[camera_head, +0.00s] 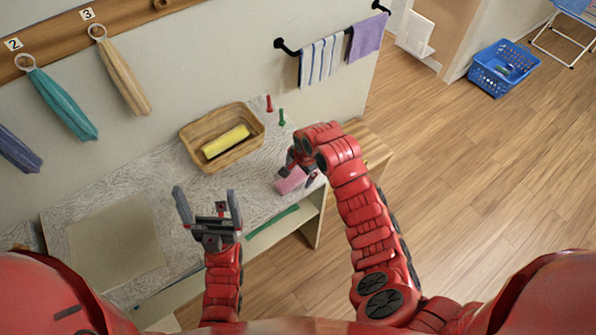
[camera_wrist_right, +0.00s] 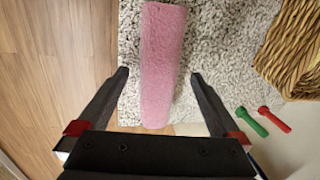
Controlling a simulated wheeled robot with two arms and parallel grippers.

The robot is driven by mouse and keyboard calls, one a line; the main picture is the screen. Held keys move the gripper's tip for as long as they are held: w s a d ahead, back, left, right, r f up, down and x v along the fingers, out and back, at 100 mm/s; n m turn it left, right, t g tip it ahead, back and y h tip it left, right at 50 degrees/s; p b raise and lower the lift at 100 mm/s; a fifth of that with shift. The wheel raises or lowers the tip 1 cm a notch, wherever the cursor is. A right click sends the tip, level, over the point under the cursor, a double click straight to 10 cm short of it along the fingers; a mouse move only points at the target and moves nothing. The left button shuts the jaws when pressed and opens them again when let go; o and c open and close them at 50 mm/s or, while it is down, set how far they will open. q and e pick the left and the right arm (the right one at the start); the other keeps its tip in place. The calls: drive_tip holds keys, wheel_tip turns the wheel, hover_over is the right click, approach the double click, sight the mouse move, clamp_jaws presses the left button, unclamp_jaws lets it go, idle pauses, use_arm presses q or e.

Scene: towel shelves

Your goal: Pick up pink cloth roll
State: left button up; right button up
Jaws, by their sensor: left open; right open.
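The pink cloth roll (camera_head: 291,181) lies on the grey speckled top of the shelf unit, near its right front edge, partly hidden by my right gripper in the head view. In the right wrist view the roll (camera_wrist_right: 161,65) runs lengthwise between the fingers. My right gripper (camera_wrist_right: 158,75) is open, with one finger on each side of the roll and a visible gap to each. My left gripper (camera_head: 207,205) is open and empty, held in front of the shelf top, left of the roll.
A wicker basket (camera_head: 192,131) with a yellow roll (camera_head: 226,141) stands behind the pink roll. A red peg (camera_head: 269,104) and a green peg (camera_head: 282,117) are beside it. A beige square mat (camera_head: 115,243) lies at left.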

drive_tip(key=shift+w+f, duration=0.1)
drive_tip(key=shift+f, duration=0.3)
drive_tip(key=c, duration=1.5)
drive_tip(key=shift+o, duration=0.2)
drive_tip(key=shift+r, duration=0.15)
